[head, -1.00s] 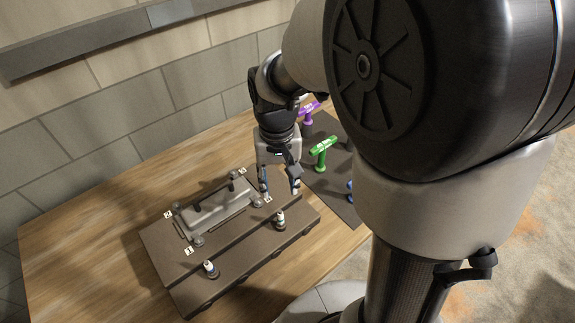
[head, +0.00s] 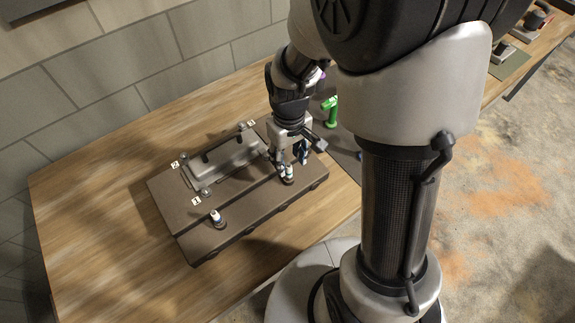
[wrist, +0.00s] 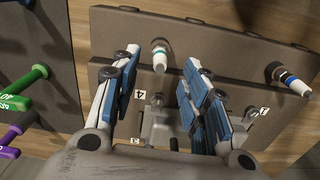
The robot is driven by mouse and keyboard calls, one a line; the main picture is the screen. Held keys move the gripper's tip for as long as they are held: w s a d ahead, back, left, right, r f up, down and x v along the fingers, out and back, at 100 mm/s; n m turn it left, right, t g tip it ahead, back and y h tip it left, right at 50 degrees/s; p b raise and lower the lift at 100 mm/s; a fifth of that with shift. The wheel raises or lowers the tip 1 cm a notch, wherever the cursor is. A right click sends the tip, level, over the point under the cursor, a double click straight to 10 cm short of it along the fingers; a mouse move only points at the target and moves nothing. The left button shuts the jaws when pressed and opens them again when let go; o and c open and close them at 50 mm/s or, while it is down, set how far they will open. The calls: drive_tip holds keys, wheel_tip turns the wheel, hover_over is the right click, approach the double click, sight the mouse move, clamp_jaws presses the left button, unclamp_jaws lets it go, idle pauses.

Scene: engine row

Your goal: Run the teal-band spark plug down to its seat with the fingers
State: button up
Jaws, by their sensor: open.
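The teal-band spark plug (head: 288,172) stands in the front ledge of the dark engine block (head: 245,222), white end up. My gripper (head: 291,164) is open at this plug, one finger on each side. Gaps show between the plug and both fingers in the wrist view. How deep the plug's thread sits in its hole is hidden. A second spark plug (head: 216,216) with a dark blue band (wrist: 288,77) stands farther along the ledge.
A grey cover (head: 222,164) with a dark handle and numbered tags at its corners lies on the block behind the plugs. A green-handled tool (head: 330,110) stands on a dark mat at right; a purple one (wrist: 22,124) shows in the wrist view. The wooden table's left is clear.

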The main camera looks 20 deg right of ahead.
sight(289, 171)
wheel_tip(289, 171, down, 6)
drive_tip(key=shift+f+b, duration=0.25)
drive_tip(key=shift+b, duration=0.35)
drive_tip(key=shift+c, duration=0.3)
clamp_jaws()
drive_tip(key=shift+o, duration=0.3)
unclamp_jaws()
